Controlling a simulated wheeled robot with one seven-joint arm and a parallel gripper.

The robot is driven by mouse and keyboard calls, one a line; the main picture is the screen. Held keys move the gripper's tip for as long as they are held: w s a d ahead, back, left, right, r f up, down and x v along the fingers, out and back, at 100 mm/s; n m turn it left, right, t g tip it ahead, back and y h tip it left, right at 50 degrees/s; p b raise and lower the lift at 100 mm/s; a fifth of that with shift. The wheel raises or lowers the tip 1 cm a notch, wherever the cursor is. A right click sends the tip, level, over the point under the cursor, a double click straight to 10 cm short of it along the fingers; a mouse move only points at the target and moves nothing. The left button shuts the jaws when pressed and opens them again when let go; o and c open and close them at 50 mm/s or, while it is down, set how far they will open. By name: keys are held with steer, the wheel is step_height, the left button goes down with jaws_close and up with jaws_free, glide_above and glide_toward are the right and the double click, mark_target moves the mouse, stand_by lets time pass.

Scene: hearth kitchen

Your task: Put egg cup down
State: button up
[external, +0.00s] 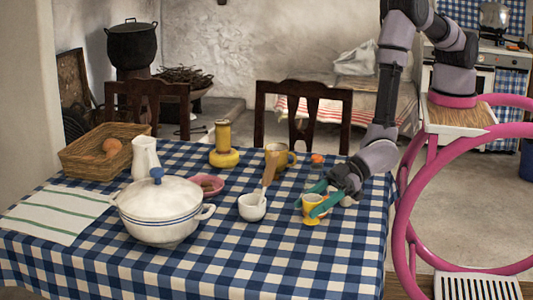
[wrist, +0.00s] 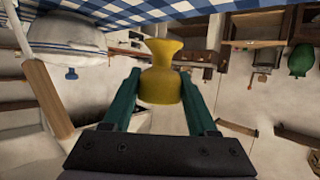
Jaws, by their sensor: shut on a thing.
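My gripper (external: 314,200) has teal fingers, reaches in from the right and is shut on the egg cup. In the wrist view, the egg cup (wrist: 160,82) sits between the two teal fingers (wrist: 160,100). I cannot tell whether its foot touches the cloth.
A lidded white tureen (external: 160,215) is further left. A mustard mug (external: 280,158) and a small orange item (external: 317,158) are behind. The cloth in front is clear.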

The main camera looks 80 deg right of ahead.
steer(key=shift+m+h, duration=0.3)
steer(key=a+f, duration=0.1)
steer(key=w+a+f, duration=0.1)
steer(key=a+f, duration=0.1)
steer(key=w+a+f, duration=0.1)
steer(key=a+f, duration=0.1)
steer(key=shift+w+a, duration=0.2)
steer(key=shift+a, duration=0.05)
steer(key=shift+f, duration=2.15)
steer(key=shift+f, duration=0.15)
steer(key=o, duration=1.4)
steer(key=shift+r, duration=0.25)
steer(key=v, duration=1.2)
steer(key=shift+f, duration=0.25)
